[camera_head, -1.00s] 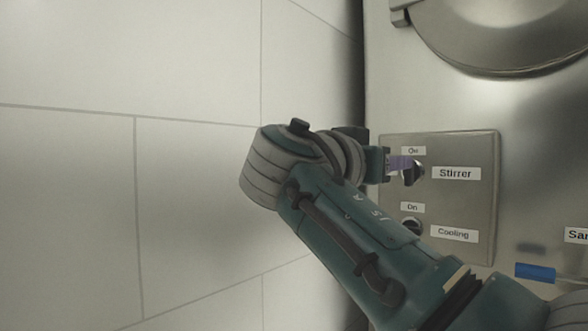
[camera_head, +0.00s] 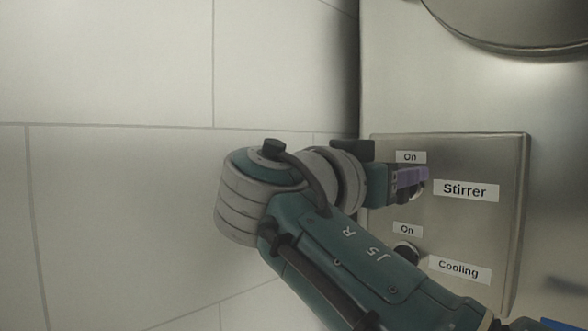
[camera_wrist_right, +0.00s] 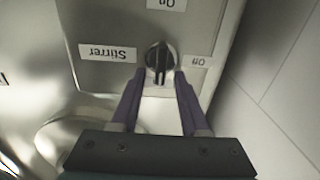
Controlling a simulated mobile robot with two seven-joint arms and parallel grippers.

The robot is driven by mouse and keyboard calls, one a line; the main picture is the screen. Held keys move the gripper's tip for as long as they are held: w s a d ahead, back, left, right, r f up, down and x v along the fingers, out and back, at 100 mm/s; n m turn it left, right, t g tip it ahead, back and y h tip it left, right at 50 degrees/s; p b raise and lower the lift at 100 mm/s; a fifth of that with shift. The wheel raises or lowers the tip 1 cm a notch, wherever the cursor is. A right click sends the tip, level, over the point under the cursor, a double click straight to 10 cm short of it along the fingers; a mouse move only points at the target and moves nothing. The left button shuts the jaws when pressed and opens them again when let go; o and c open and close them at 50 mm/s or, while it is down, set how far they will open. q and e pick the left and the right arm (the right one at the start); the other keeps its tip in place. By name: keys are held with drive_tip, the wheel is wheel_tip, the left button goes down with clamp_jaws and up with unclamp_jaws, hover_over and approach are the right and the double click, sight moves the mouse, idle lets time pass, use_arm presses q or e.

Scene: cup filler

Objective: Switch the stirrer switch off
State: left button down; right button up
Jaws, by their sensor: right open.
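The stirrer switch is a dark round knob (camera_wrist_right: 160,58) on a metal panel (camera_wrist_right: 105,25). In the upside-down wrist view its raised grip points down toward a white label between the fingers. The "Off" label (camera_wrist_right: 197,62) is right of the knob, and the "Stirrer" label (camera_wrist_right: 108,53) is left of it. My right gripper (camera_wrist_right: 158,82) is open and empty, its purple fingertips just short of the knob, one toward each side. In the head view my right gripper (camera_head: 411,184) largely hides this knob, beside the "Stirrer" label (camera_head: 465,191). My left gripper is not in view.
The cooling knob (camera_head: 405,253) sits below on the same panel, close to my right forearm. A round metal lid (camera_head: 515,22) is at top right. A blue object (camera_head: 560,324) shows at the bottom right edge. Tiled floor or wall (camera_head: 110,220) fills the left.

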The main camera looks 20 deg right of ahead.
drive_tip(key=shift+c, duration=0.3)
clamp_jaws()
drive_tip(key=shift+n, duration=0.3)
drive_tip(key=shift+w+a+f+n+p, duration=0.1)
drive_tip(key=shift+w+f+n, duration=0.2)
drive_tip(key=shift+n, duration=2.55)
drive_tip(key=shift+w+a+f+n+p, duration=0.1)
drive_tip(key=shift+w+f+n, duration=0.2)
drive_tip(key=shift+n, duration=2.6)
drive_tip(key=shift+w+a+f+n+p, duration=0.1)
drive_tip(key=shift+w+f+n, duration=0.2)
drive_tip(key=shift+n, duration=2.55)
drive_tip(key=shift+f, duration=0.15)
